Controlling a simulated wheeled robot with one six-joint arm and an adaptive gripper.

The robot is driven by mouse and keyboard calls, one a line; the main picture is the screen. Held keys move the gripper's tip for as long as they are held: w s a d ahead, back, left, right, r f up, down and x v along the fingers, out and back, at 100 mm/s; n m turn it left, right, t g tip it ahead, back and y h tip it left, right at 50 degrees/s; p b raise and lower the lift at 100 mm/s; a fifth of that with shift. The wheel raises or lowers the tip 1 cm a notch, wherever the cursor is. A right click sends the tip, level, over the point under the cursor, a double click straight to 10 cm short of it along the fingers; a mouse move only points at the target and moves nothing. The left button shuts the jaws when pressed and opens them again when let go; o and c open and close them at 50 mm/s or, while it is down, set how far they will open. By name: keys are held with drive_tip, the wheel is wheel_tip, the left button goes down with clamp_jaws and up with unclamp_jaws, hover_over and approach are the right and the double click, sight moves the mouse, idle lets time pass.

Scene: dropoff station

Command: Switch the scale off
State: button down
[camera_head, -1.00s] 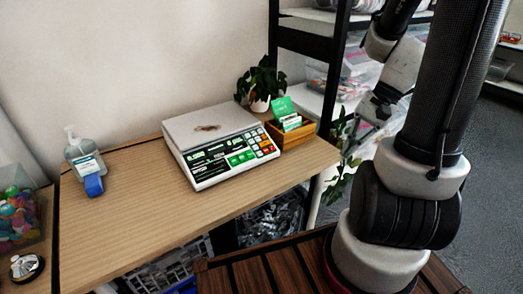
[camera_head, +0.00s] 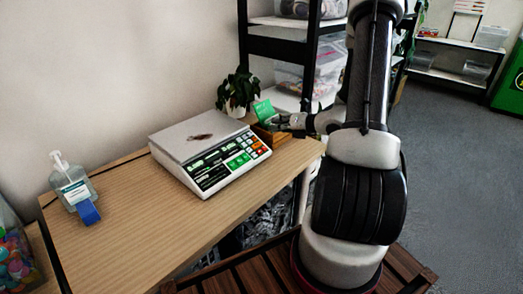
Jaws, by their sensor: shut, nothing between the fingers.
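The scale (camera_head: 210,152) stands on the wooden table, with a flat grey weighing plate on top and a sloped front panel. The panel has green displays and a keypad (camera_head: 250,147) of white, orange and red keys at its right end. A dark brownish mark shows on the plate. My gripper (camera_head: 277,123) is shut and empty. It is just right of the scale, by the wooden card box, and appears apart from the keypad. Its fingertips are small and dark here, and I cannot tell their exact height.
A wooden box with green cards (camera_head: 264,111) stands right of the scale, close to my gripper. A potted plant (camera_head: 238,91) is behind it. A sanitizer bottle (camera_head: 72,182) and a blue object (camera_head: 88,212) stand at left. The table's front left (camera_head: 150,235) is clear.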

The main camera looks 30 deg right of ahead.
drive_tip(key=shift+a+f, duration=0.1)
idle(0.3)
drive_tip(key=shift+w+a+f, duration=0.2)
drive_tip(key=shift+w+f, duration=0.35)
drive_tip(key=shift+f, duration=0.75)
drive_tip(key=shift+w+a+f, duration=0.15)
drive_tip(key=shift+w+f, duration=0.4)
drive_tip(key=shift+f, duration=0.8)
drive_tip(key=shift+w+a+f, duration=0.2)
drive_tip(key=shift+w+f, duration=0.35)
drive_tip(key=shift+f, duration=0.75)
drive_tip(key=shift+f, duration=0.1)
drive_tip(key=shift+w+f, duration=0.15)
drive_tip(key=shift+f, duration=0.1)
drive_tip(key=shift+w+a+f, duration=0.15)
drive_tip(key=shift+f, duration=0.2)
drive_tip(key=shift+r, duration=0.15)
drive_tip(key=shift+s+r, duration=0.3)
drive_tip(key=shift+r, duration=0.3)
drive_tip(key=shift+s+d+r, duration=0.15)
drive_tip(key=shift+s+r, duration=0.15)
drive_tip(key=shift+r, duration=0.45)
drive_tip(key=shift+s+d+r, duration=0.15)
drive_tip(key=shift+s+r, duration=0.2)
drive_tip(key=shift+r, duration=0.45)
drive_tip(key=shift+s+d+r, duration=0.15)
drive_tip(key=shift+s+r, duration=0.15)
drive_tip(key=shift+r, duration=0.45)
